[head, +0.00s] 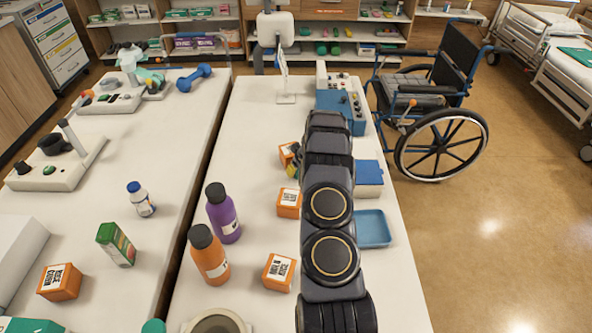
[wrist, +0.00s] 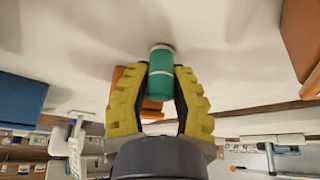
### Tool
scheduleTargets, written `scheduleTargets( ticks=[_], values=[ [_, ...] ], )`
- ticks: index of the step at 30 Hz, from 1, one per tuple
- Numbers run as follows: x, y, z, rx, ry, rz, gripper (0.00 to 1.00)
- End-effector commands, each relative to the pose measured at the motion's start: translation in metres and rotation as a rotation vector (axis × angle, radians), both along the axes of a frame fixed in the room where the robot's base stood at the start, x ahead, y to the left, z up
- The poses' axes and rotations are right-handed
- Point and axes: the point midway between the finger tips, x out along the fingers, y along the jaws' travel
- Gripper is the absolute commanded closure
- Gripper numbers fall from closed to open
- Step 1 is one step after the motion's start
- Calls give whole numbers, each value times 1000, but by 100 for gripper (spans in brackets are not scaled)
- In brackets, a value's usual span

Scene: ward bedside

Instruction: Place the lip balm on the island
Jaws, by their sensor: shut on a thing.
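The lip balm (wrist: 160,82) looks like a small green tube with a white end, seen in the wrist view between the yellow fingers of my gripper (wrist: 160,95). My gripper is shut on it. In the head view my arm hides the tube, and only a bit of the yellow fingers (head: 292,170) shows by an orange box. The arm reaches over a long white table (head: 255,115). A second white table (head: 165,130) stands to its left across a narrow dark gap. I cannot tell which one is the island.
Orange boxes (head: 279,272), a purple bottle (head: 223,216) and an orange bottle (head: 209,258) stand left of my arm. A blue tray (head: 373,229) and a blue-lidded box (head: 368,174) lie to its right. A wheelchair (head: 435,110) stands beyond the table's right edge.

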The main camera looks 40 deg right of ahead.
Motion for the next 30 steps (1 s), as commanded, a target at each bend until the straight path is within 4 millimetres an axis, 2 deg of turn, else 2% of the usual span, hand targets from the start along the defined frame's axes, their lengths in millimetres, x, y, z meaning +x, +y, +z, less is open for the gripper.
scheduleTargets(
  ticks=[5, 6, 7, 16, 20, 24, 30],
  values=[
    [0, 0, -4, 1, 1, -1, 98],
    [0, 0, -4, 1, 1, -2, 68],
    [0, 0, -3, 1, 1, -2, 56],
    [0, 0, -3, 1, 1, -1, 56],
    [-1, 0, 3, -1, -1, 0, 56],
    [-8, 1, 18, 3, 1, -3, 56],
    [-23, 3, 54, -1, -2, -1, 56]
  ],
)
